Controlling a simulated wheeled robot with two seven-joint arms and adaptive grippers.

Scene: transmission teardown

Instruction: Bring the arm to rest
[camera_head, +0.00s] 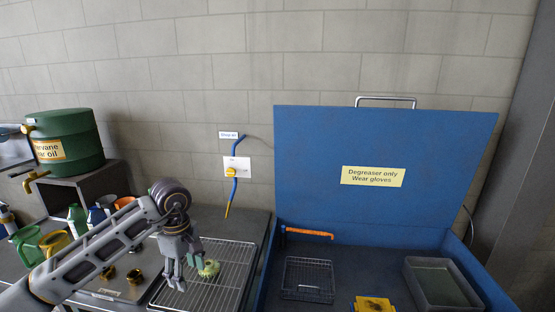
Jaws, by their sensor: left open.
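My left arm comes in from the lower left, and its left gripper (178,280) points down over the wire rack. The jaws are open, with no object visible between them. A small pale green part (208,268) sits on the wire rack (232,268) just to the right of the fingers. I cannot tell whether the fingers touch it. My right gripper is out of view.
A blue degreaser tank (385,150) with its lid up fills the right; it holds a wire basket (308,278), a grey tray (440,284) and a yellow item (373,304). A green oil drum (66,142) and several jugs stand left. Brass-coloured parts (134,276) lie behind my arm.

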